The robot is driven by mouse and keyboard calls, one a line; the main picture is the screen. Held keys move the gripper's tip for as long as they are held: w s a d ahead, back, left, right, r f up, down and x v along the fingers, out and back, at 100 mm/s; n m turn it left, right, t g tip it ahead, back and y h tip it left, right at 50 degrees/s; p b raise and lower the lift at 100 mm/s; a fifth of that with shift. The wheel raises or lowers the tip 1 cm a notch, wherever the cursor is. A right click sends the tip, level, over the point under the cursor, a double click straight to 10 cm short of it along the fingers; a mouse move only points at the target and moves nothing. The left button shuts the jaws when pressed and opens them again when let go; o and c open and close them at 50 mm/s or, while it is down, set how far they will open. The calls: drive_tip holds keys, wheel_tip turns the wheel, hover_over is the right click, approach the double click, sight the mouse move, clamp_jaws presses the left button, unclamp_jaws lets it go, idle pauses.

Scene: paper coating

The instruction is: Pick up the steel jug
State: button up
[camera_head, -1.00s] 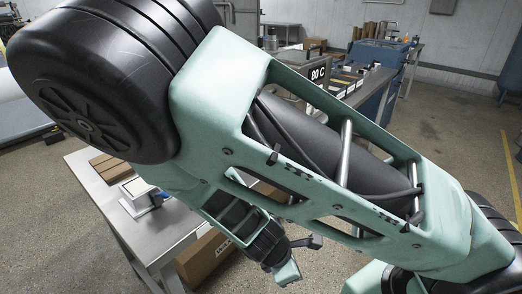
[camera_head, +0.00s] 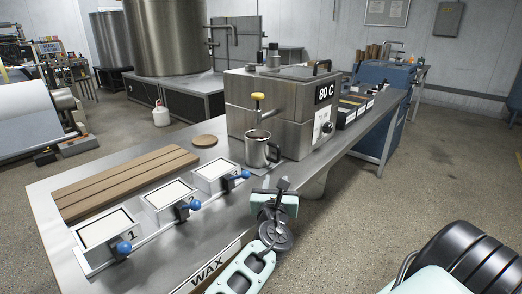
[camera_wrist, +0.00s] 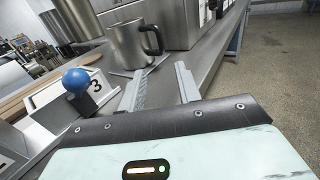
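The steel jug (camera_head: 260,149) stands upright on the metal table, under the yellow-handled tap of the steel box marked 80 C. Its dark handle is on the right side. In the wrist view the jug (camera_wrist: 127,46) is ahead of the fingers, with its black handle to the right. My gripper (camera_head: 272,188) is just in front of the jug, at the table's front edge. In the wrist view my gripper (camera_wrist: 163,83) shows two separated fingers with nothing between them. The jug lies beyond the fingertips, apart from them.
The steel tank box (camera_head: 285,105) stands behind the jug. Three white-topped blocks with blue-knobbed clamps, one of them the near block (camera_head: 105,232), lie left, beside brown slats (camera_head: 125,180). A round brown disc (camera_head: 205,141) lies left of the tank. Small labelled bins (camera_head: 350,110) stand right.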

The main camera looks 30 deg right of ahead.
sight(279, 157)
drive_tip(key=p+x, duration=0.3)
drive_tip(key=x, duration=1.2)
drive_tip(key=shift+w+d+f+p, duration=0.15)
drive_tip(key=shift+w+d+p, duration=0.05)
drive_tip(key=shift+p, duration=0.1)
clamp_jaws()
